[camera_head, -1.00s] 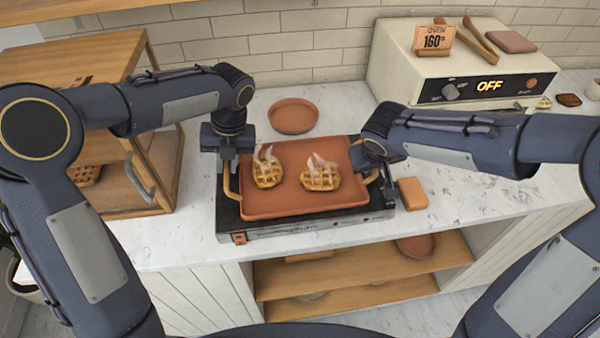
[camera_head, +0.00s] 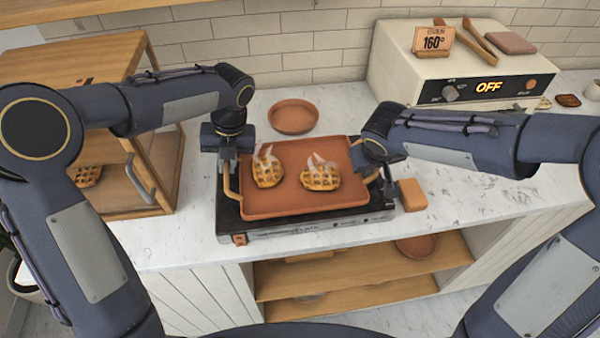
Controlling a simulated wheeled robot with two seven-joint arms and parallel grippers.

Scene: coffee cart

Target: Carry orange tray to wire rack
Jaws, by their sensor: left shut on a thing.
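The orange tray (camera_head: 290,203) rests on or just above a dark flat burner (camera_head: 330,228) on the counter; I cannot tell if it touches. Two steaming waffles lie on it, a left waffle (camera_head: 267,173) and a right waffle (camera_head: 320,179). My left gripper (camera_head: 228,172) is shut on the tray's left handle. My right gripper (camera_head: 378,166) is at the tray's right handle, but its fingers are mostly hidden by its own arm. I do not make out a wire rack for certain.
A round terracotta dish (camera_head: 294,116) stands behind the tray. A small orange block (camera_head: 412,194) lies to its right. A wooden cabinet (camera_head: 145,180) stands at the left, a white oven (camera_head: 455,70) at the back right.

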